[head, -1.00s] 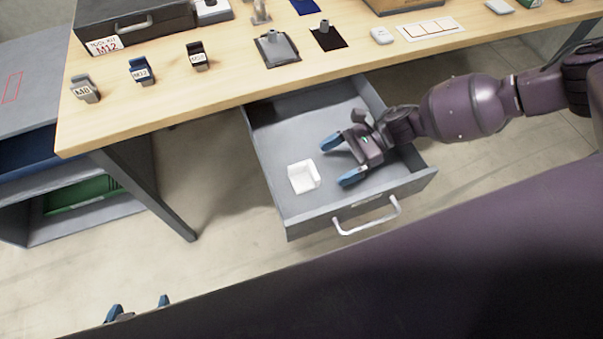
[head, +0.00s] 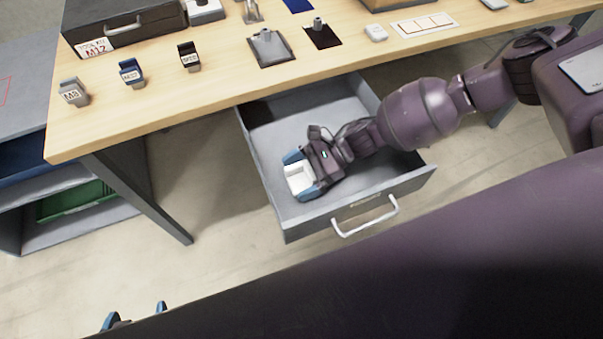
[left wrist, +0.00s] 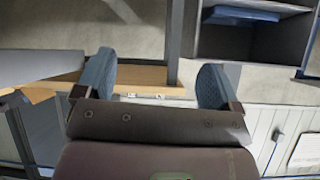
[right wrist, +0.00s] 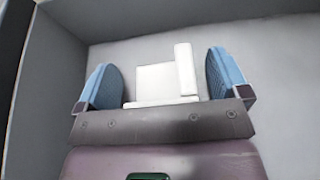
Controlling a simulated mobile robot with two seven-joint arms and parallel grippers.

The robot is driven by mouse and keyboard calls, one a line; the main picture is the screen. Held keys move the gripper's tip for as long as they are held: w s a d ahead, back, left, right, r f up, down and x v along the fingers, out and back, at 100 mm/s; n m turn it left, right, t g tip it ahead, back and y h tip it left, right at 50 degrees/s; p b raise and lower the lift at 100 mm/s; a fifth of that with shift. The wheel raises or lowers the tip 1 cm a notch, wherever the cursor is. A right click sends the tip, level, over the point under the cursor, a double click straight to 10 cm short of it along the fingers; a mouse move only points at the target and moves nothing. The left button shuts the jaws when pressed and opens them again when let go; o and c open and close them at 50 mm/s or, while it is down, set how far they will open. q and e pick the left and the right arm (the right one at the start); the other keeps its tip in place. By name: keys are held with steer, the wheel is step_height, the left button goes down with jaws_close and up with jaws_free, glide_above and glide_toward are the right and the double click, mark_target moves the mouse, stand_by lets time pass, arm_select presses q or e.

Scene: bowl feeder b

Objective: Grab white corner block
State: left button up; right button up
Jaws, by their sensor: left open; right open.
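The white corner block (head: 298,178) lies in the open grey drawer, near its left side. My right gripper (head: 298,175) is open, with its two blue fingers on either side of the block. In the right wrist view the block (right wrist: 165,82) sits between the open fingers (right wrist: 165,78), with a small gap visible on each side. Its raised wall is toward the right finger. My left gripper (head: 135,316) shows only its fingertips at the bottom left of the head view. In the left wrist view its fingers (left wrist: 155,82) are wide apart and empty.
The drawer (head: 357,212) has raised walls around my right gripper and a handle (head: 365,217) in front. The wooden table (head: 215,88) above it holds labelled blocks, a dark case (head: 120,22) and small fixtures. A shelf with a green bin (head: 75,200) stands at left.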

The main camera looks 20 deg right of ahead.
steer(key=c, duration=0.9)
steer(key=shift+c, duration=0.4)
